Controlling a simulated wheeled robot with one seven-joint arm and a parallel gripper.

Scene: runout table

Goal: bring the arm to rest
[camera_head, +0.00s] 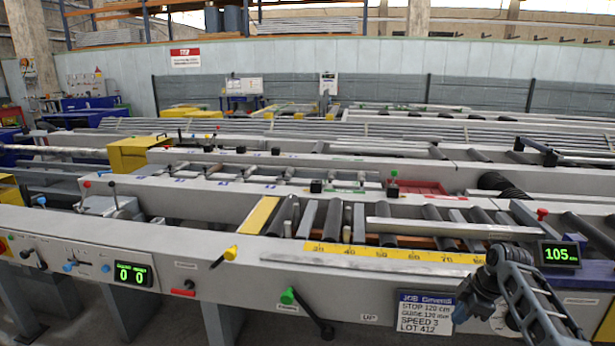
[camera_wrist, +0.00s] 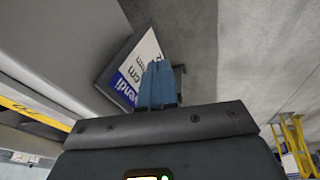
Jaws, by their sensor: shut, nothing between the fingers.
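My arm (camera_head: 525,298) reaches in from the lower right of the head view, in front of the runout table (camera_head: 180,240). It bends at a dark joint, and my gripper (camera_head: 462,312) points down and to the left beside the white job card (camera_head: 425,312). In the wrist view the blue fingers of my gripper (camera_wrist: 158,82) are together and hold nothing. The job card also shows there (camera_wrist: 130,75), tilted, partly behind the fingers. I cannot tell whether the fingers touch it.
A display reading 105 (camera_head: 559,254) stands close to my arm. A yellow scale (camera_head: 395,253) and rollers (camera_head: 335,220) lie above. Grey floor (camera_wrist: 250,60) shows in the wrist view.

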